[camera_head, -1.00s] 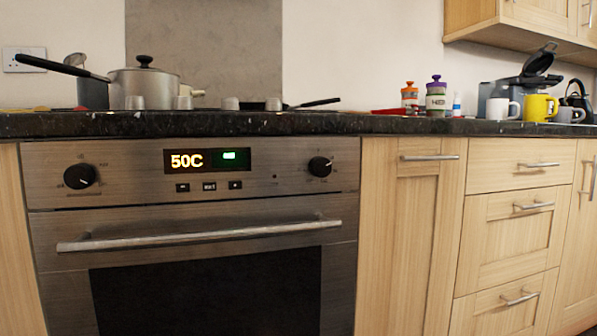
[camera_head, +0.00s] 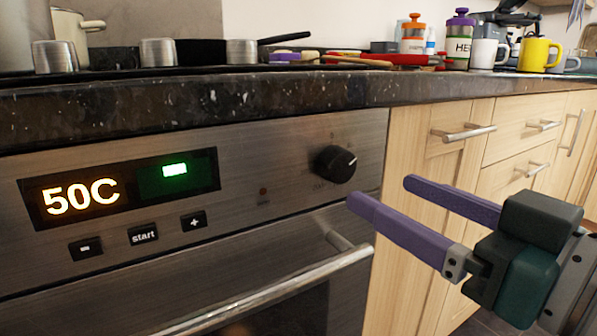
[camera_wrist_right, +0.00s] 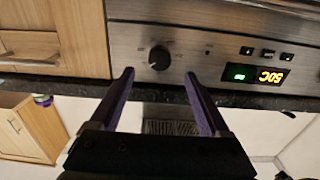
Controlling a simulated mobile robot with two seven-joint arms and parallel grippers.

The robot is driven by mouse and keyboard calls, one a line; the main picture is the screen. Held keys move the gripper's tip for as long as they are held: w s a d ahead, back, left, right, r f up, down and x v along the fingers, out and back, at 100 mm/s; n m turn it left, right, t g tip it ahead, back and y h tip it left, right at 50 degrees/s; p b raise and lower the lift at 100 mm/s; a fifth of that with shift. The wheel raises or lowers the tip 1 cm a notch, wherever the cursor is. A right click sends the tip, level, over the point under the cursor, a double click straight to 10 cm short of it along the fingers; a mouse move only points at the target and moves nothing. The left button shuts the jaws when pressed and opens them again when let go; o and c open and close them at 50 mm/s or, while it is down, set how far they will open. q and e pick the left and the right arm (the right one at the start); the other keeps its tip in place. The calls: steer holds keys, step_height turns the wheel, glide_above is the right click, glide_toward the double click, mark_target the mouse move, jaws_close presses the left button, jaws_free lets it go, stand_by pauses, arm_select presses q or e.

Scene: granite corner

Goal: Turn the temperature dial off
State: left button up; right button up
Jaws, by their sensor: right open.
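The temperature dial (camera_head: 335,164) is a round black knob on the right part of the steel oven panel, with a light pointer mark toward its right side. The oven display (camera_head: 120,190) reads 50C with a green indicator. My right gripper (camera_head: 378,190) is open and empty, its purple fingers pointing at the panel, just right of and below the dial in the head view. In the right wrist view the dial (camera_wrist_right: 159,57) shows between and beyond the two spread fingertips, with no contact visible. My left gripper is not in view.
The oven handle (camera_head: 280,295) sticks out below the panel. The dark granite counter edge (camera_head: 200,110) runs above it. Wooden cupboards with bar handles (camera_head: 463,133) stand at the right. Pans, jars and mugs, including a yellow mug (camera_head: 538,54), stand on the counter.

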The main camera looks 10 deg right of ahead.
mark_target(344, 170)
steer(key=b+x, duration=0.1)
steer(key=x, duration=0.6)
jaws_close()
stand_by(0.6)
